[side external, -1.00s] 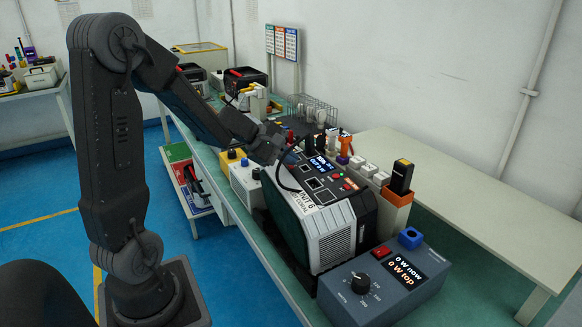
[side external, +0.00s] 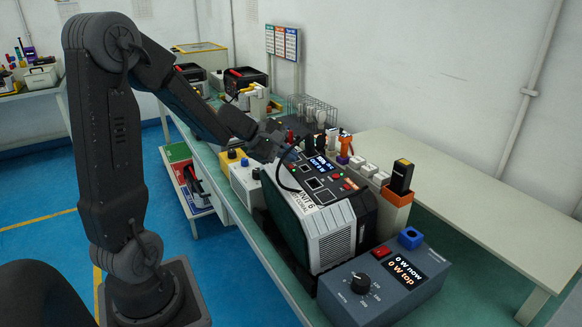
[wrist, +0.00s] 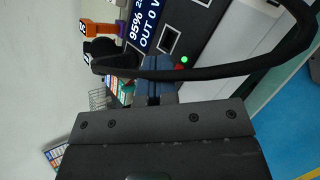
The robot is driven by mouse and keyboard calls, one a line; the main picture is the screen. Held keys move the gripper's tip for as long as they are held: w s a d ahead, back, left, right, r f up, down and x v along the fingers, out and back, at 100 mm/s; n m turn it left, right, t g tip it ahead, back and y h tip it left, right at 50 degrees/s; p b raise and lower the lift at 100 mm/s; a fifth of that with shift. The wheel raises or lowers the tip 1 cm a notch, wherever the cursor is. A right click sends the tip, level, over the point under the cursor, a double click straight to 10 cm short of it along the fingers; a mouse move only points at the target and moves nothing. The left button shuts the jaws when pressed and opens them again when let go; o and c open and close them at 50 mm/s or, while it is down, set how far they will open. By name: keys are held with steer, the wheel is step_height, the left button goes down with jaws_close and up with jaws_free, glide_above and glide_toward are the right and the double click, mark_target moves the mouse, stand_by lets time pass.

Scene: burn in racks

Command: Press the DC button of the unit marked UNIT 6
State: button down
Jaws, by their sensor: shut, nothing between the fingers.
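The unit marked UNIT 6 (side external: 333,235) is a dark and light grey power station on the bench in the side view. Its sloped top panel carries a lit display (side external: 320,165), square dark-framed buttons (side external: 314,184) and small red and green lights. Button lettering is too small to read, so I cannot tell which is DC. My gripper (side external: 283,147) is shut and empty above the panel's far left end. In the wrist view its fingers (wrist: 154,66) point toward the panel near the green light (wrist: 184,59). The display (wrist: 143,24) and a square button (wrist: 169,40) lie just beyond.
A black loop (wrist: 225,68) crosses the wrist view before the panel. A blue-grey meter box (side external: 385,283) stands in front of the unit. An orange holder (side external: 394,210) and white blocks (side external: 369,170) line its right side. The pale table (side external: 470,190) is clear.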

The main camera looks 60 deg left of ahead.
steer(key=shift+r, duration=0.2)
steer(key=shift+s+r, duration=0.25)
steer(key=shift+r, duration=1.2)
steer(key=shift+s+r, duration=0.2)
steer(key=shift+r, duration=1.25)
step_height(320, 180, up, 8)
glide_above(286, 171)
steer(key=s, duration=0.1)
steer(key=shift+s+d, duration=0.1)
steer(key=s+d+f+m+g, duration=0.2)
steer(key=s+d+m, duration=0.2)
steer(key=d+m, duration=0.3)
steer(key=s+d+f+m+g, duration=0.2)
steer(key=s+d+m, duration=0.25)
steer(key=d, duration=0.35)
steer(key=s+d+f+m+y, duration=0.3)
steer(key=s+m, duration=0.5)
steer(key=m, duration=0.2)
steer(key=shift+d+f+y, duration=0.3)
steer(key=shift+d+y, duration=0.05)
steer(key=shift+y, duration=0.05)
